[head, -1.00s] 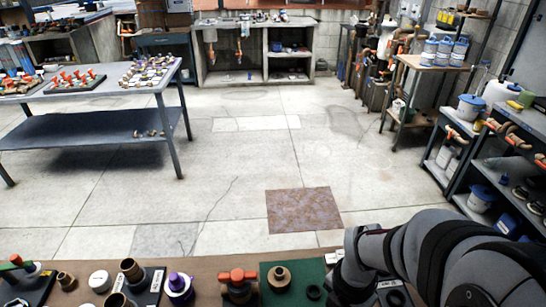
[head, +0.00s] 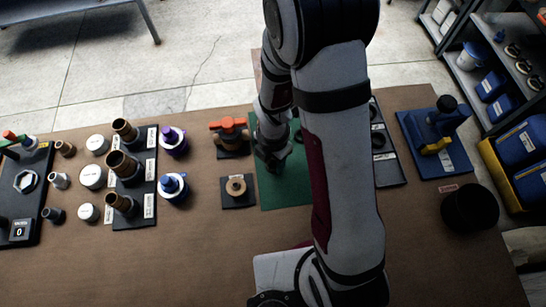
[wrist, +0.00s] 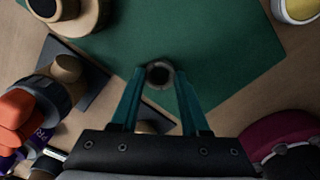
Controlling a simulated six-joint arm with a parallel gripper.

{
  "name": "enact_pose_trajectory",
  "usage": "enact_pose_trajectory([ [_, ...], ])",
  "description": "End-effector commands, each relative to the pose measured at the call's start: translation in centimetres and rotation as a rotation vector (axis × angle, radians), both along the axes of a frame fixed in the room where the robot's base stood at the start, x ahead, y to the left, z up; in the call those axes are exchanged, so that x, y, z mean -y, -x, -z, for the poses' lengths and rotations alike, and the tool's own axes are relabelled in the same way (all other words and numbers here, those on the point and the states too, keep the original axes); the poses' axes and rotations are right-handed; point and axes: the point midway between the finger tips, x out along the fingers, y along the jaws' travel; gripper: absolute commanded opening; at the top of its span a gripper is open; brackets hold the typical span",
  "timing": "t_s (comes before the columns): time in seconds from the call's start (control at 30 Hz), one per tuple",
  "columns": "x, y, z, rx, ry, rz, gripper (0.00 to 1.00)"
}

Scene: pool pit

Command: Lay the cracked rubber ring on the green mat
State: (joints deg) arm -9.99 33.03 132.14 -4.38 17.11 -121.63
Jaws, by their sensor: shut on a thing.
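My gripper (wrist: 160,80) is shut on a small dark ring (wrist: 160,64), which shows between the fingertips in the wrist view. A grey rim surrounds its dark centre; any crack is too small to make out. The green mat (wrist: 225,45) lies beneath the gripper and ring. I cannot tell whether the ring touches it. In the head view the mat (head: 275,197) is partly covered by my arm. My gripper (head: 271,164) is over its left part there, and the ring is hidden.
A brass fitting on a black plate (head: 236,190) and an orange-handled valve (head: 229,133) stand left of the mat. A black board with rings (head: 390,173) lies right of it. A blue stand (head: 435,140) and black cup (head: 470,207) are farther right.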

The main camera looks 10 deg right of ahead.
Motion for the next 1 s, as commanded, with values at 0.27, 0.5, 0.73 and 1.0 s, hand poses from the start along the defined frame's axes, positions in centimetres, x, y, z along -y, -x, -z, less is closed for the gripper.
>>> enact_pose_trajectory([
  [0.27,0.0,0.0,0.3,0.000,0.000,0.000,0.74],
  [0.5,0.0,0.0,0.2,0.000,0.000,0.000,0.75],
  [0.73,0.0,-0.2,-2.4,0.006,-0.001,-0.002,0.75],
  [1.0,0.0,-0.1,-9.7,0.006,-0.001,0.001,0.75],
])
